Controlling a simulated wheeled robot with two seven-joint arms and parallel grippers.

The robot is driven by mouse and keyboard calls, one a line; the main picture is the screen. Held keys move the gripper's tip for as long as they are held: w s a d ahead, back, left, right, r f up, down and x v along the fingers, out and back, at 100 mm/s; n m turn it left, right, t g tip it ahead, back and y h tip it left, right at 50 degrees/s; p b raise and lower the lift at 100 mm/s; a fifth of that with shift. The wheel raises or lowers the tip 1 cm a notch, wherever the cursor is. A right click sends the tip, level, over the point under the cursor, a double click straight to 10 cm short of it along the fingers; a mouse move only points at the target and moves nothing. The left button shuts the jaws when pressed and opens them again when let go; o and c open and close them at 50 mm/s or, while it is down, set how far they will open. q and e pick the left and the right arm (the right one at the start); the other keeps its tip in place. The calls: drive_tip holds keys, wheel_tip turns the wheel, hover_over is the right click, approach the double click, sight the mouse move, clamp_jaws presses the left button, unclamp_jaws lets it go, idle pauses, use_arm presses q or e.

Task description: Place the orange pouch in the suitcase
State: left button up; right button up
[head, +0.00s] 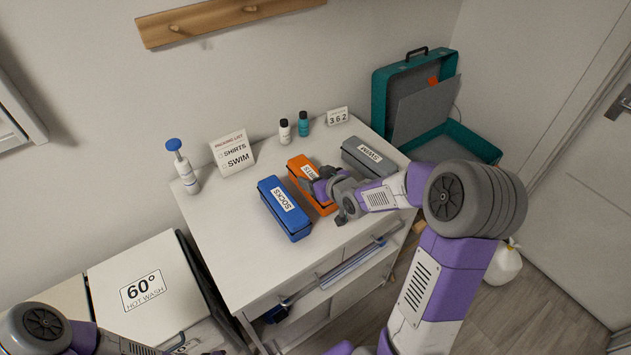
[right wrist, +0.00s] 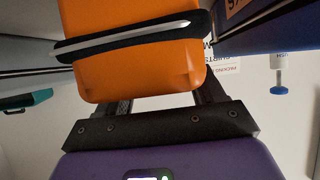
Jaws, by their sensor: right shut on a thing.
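The orange pouch (head: 311,187) lies on the white cabinet top between a blue pouch and a grey pouch. It has a white label and a dark band. My right gripper (head: 325,194) is shut on it, and in the right wrist view the orange pouch (right wrist: 140,62) fills the space between the fingers. The teal suitcase (head: 456,138) stands open at the back right, beyond the cabinet, with its lid up and a grey panel leaning in it. My left arm shows at the bottom left, with its gripper hard to make out.
The blue SOCKS pouch (head: 285,208) lies close on the left, the grey SWIM pouch (head: 367,158) on the right. The front left cabinet top is clear.

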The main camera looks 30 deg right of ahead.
drive_tip(key=shift+f, duration=0.35)
drive_tip(key=shift+f, duration=0.15)
drive_tip(key=o, duration=1.2)
